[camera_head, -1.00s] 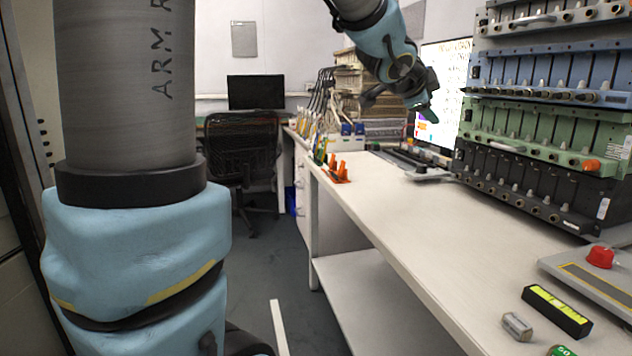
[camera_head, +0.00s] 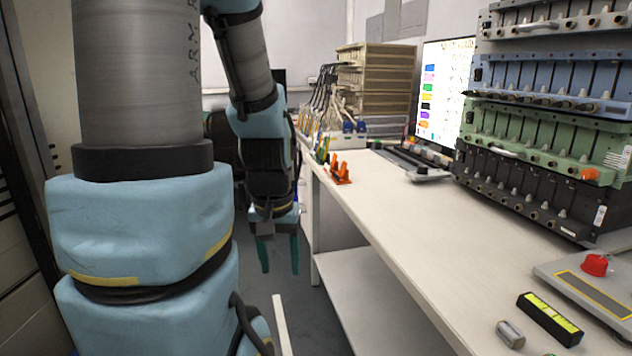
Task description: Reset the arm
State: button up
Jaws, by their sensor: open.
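My gripper (camera_head: 279,256) hangs pointing down in the middle left of the head view, just left of the workbench (camera_head: 400,225). Its two green fingers are apart with nothing between them. It is off the side of the bench, with grey floor behind it. My arm comes down from the top of the picture to it, and my large grey and blue arm links fill the left side.
On the bench stand orange clips (camera_head: 340,172), a keyboard (camera_head: 405,158) and a monitor (camera_head: 440,95). A stacked rack of cell channels (camera_head: 540,140) stands at the right. A spirit level (camera_head: 549,319), a small metal cylinder (camera_head: 510,334) and a red-knobbed device (camera_head: 597,265) lie in front. The bench middle is clear.

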notch_tip(320, 180, up, 15)
jog(key=p, duration=1.3)
